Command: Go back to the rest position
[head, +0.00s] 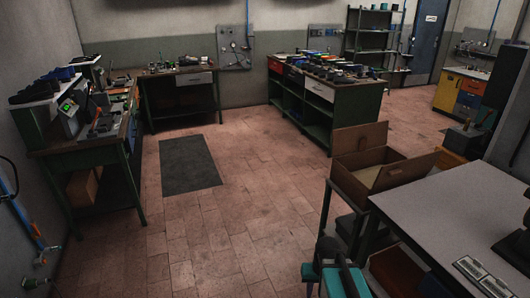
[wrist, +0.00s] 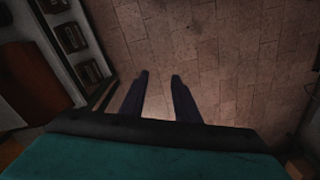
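My gripper (wrist: 159,78) shows in the wrist view with its two dark fingers apart and nothing between them. Below the fingers is only the tiled floor (wrist: 215,50). In the head view, a teal and black part of my arm shows at the bottom edge, left of the grey table (head: 450,205). The fingertips are hard to make out there.
An open cardboard box (head: 380,165) stands behind the grey table's left end. Light plates (head: 482,275) lie near the table's front edge. A workbench (head: 85,140) stands at the left, a green cabinet (head: 318,105) at the back. The floor around the dark mat (head: 190,165) is clear.

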